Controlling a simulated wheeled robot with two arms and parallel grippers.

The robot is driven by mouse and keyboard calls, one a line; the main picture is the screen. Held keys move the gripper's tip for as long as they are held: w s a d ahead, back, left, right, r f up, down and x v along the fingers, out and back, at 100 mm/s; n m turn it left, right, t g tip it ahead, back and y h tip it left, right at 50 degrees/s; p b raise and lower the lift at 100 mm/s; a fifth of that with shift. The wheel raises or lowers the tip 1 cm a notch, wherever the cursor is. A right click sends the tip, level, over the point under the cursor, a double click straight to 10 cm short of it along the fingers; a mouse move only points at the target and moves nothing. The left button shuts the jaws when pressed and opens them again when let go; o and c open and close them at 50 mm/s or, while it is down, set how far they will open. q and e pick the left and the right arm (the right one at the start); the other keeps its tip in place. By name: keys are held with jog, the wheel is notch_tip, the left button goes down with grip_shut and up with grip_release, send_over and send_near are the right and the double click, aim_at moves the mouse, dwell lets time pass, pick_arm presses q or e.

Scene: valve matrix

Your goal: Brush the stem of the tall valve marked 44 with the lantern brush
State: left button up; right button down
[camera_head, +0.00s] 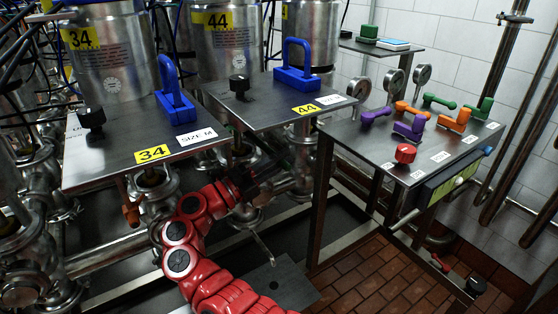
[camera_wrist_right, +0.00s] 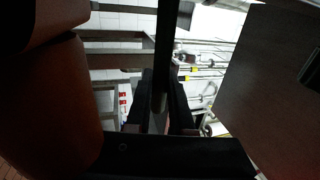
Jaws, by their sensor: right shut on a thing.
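The tall steel valve body marked 44 (camera_head: 222,50) stands behind a grey plate with a yellow 44 label (camera_head: 306,109). I cannot make out its stem. My red right arm reaches up from the bottom centre, and its dark right gripper (camera_head: 243,180) is low between the two plates, among pipes. In the right wrist view the right gripper (camera_wrist_right: 160,112) is shut on a dark, narrow upright thing (camera_wrist_right: 168,40). This may be the lantern brush, but its brush end is not clear. My left gripper is not in view.
A plate with a 34 label (camera_head: 152,153) stands left. Blue handles (camera_head: 297,66) and black knobs (camera_head: 239,84) sit on the plates. A right-hand table (camera_head: 345,132) holds purple, orange and green pieces (camera_head: 408,126) and gauges. Steel pipes (camera_head: 115,250) crowd below the plates.

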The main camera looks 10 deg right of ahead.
jog(key=shift+d, duration=0.1)
jog(key=shift+s+r+p, duration=0.1)
jog(key=shift+s+p, duration=0.05)
jog(key=shift+p, duration=0.2)
jog(key=shift+s+d+p, duration=0.25)
jog(key=shift+s+p, duration=0.25)
jog(key=shift+s, duration=0.05)
jog(key=shift+s+d+p, duration=0.2)
jog(key=shift+s+p, duration=0.3)
jog(key=shift+s, duration=0.05)
jog(key=s+d+p, duration=0.3)
jog(key=s+p, duration=0.1)
jog(key=s, duration=0.5)
jog(key=shift+s+d+p, duration=0.25)
jog(key=shift+s+p, duration=0.05)
jog(key=shift+p, duration=0.1)
